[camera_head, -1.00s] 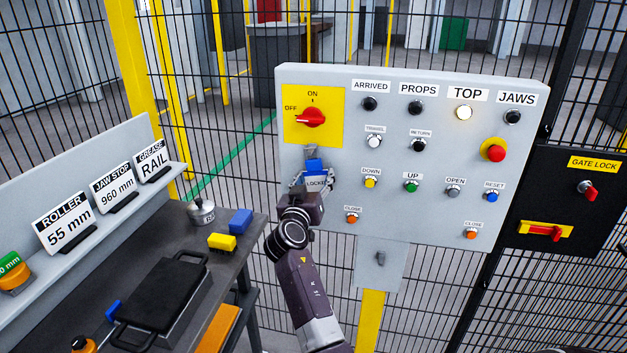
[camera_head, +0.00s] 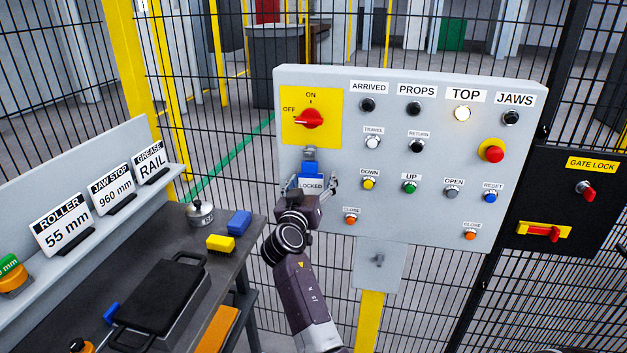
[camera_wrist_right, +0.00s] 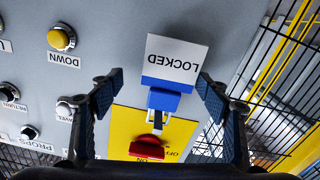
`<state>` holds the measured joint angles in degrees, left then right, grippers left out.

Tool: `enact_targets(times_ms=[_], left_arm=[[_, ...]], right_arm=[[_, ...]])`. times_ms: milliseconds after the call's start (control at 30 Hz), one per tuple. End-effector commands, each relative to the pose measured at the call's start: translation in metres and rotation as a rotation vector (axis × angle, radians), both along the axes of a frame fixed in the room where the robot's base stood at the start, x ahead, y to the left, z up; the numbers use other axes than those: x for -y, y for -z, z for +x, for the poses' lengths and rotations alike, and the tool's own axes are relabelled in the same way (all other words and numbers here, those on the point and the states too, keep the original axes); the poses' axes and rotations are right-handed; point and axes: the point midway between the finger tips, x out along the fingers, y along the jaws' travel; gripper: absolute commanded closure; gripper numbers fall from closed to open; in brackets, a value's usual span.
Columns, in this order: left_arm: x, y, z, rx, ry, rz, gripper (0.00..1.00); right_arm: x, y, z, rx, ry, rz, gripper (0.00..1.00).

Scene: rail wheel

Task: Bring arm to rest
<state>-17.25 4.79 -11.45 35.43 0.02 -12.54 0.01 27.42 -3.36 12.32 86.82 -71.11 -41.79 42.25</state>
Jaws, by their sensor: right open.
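My right gripper (camera_head: 311,187) is open in front of the lower left of the grey control panel (camera_head: 430,225). Its fingers stand on either side of a blue padlock (camera_head: 310,167) with a white LOCKED tag (camera_head: 311,184). In the right wrist view the padlock (camera_wrist_right: 163,99) and tag (camera_wrist_right: 176,57) show between the spread fingers (camera_wrist_right: 163,92), with gaps on both sides. The padlock hangs below the red rotary switch (camera_head: 309,118) on its yellow plate. The switch's handle points to OFF. My left gripper is not in view.
A dark bench (camera_head: 205,265) at the left holds a yellow block (camera_head: 220,243), a blue block (camera_head: 239,222), a round metal weight (camera_head: 200,213) and a black-lidded case (camera_head: 165,287). A mesh fence stands behind the panel. A black gate lock box (camera_head: 570,205) is at the right.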

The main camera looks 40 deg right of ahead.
Motion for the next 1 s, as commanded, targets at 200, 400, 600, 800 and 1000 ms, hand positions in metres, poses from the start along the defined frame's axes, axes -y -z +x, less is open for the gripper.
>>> enact_targets(times_ms=[200, 400, 600, 800, 1000], left_arm=[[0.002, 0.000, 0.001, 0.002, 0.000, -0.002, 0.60], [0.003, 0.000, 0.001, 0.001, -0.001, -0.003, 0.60], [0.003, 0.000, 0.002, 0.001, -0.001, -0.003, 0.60], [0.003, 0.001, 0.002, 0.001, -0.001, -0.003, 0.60], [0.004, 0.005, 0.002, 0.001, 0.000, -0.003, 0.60]], right_arm=[[-0.028, 0.001, -0.023, 0.000, -0.002, 0.002, 0.30], [-0.046, 0.000, -0.040, 0.000, -0.001, 0.000, 0.30], [-0.051, 0.000, -0.044, 0.000, 0.000, 0.000, 0.30], [-0.061, 0.031, -0.035, -0.056, -0.044, 0.006, 0.30], [-0.105, 0.154, -0.021, -0.270, -0.219, 0.040, 0.30]])
